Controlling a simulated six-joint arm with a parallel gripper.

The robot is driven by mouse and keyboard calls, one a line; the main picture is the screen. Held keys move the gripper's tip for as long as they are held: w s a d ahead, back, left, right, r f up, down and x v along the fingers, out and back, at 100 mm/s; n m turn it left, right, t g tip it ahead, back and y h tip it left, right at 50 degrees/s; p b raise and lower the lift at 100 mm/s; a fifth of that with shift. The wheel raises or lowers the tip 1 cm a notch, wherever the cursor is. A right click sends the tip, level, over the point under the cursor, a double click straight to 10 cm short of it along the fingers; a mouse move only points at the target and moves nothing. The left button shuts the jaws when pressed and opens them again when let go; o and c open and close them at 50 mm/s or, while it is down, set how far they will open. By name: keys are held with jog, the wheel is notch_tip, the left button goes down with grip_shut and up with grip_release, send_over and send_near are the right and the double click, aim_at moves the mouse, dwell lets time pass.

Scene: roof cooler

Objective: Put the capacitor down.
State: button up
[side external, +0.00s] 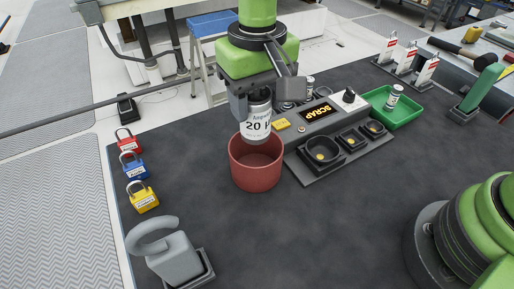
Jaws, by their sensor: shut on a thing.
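My gripper (262,100) is shut on the capacitor (257,122), a silver-white can with a dark printed label reading "20". It holds the can upright over a round red-brown bin (256,180). The can's lower end shows at the bin's far rim. I cannot tell whether it is inside the opening or just above and behind it. The part of the bin floor that shows is bare. The gripper hides the top of the can.
A green tray (408,117) holds another can (394,95). Red, blue and yellow padlocks (142,197) lie left. A grey clamp-like object (172,254) stands front left. The front mat is clear.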

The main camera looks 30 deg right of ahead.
aim_at(258, 139)
notch_tip(258, 139, down, 7)
jog(key=shift+f, duration=0.1)
jog(key=shift+f, duration=0.15)
dwell(0.3)
jog(key=shift+f, duration=0.4)
jog(key=o, duration=1)
notch_tip(258, 139, up, 13)
jog(key=shift+r, duration=0.15)
jog(key=shift+d, duration=0.1)
